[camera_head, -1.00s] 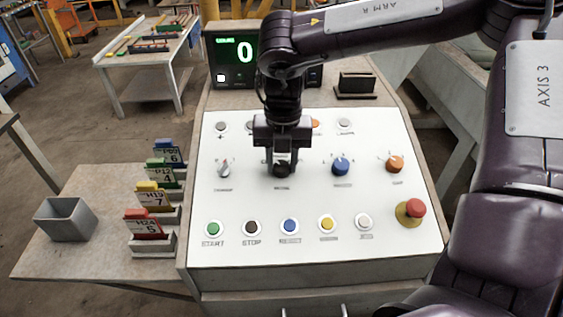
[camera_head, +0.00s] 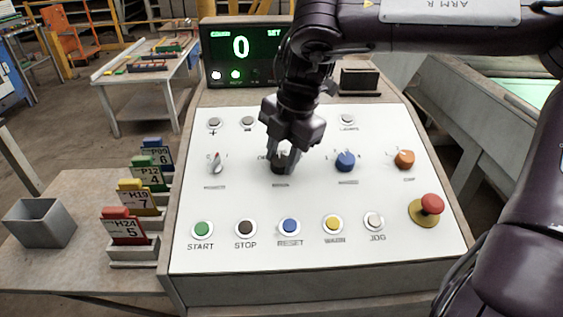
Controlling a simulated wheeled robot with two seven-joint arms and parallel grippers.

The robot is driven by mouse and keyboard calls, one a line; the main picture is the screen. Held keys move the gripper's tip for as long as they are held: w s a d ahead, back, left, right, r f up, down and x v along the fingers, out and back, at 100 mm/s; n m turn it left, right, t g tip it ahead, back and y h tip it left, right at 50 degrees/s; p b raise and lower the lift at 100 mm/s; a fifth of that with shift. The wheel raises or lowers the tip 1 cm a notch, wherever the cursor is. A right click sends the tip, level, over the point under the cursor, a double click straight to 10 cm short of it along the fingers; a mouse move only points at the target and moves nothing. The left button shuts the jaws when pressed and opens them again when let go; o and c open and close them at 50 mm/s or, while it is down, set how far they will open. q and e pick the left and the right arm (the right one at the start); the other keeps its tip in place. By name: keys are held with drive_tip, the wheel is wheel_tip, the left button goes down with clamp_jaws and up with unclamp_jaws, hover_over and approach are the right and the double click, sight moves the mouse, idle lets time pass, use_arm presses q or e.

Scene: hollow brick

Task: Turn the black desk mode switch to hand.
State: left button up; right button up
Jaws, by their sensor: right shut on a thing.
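The black desk mode switch (camera_head: 280,166) is a round knob in the middle row of the white control panel (camera_head: 260,200). My right gripper (camera_head: 282,162) reaches down from above and is shut on this knob. The gripper body is tilted and turned. It covers the knob's top and part of the marks around it, so I cannot read where the knob points. My left gripper is not in view.
A grey selector (camera_head: 216,164) is to the left, a blue knob (camera_head: 345,162) and an orange knob (camera_head: 404,159) to the right. A row of push buttons and a red emergency stop (camera_head: 428,206) lie nearer. A display (camera_head: 241,50) reading 0 stands behind.

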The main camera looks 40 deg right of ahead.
drive_tip(key=shift+m, duration=0.4)
drive_tip(key=o, duration=1)
drive_tip(key=shift+c, duration=0.2)
drive_tip(key=b+v, duration=0.1)
drive_tip(key=v, duration=0.6)
drive_tip(key=shift+r, duration=0.4)
drive_tip(key=shift+s+d, duration=0.15)
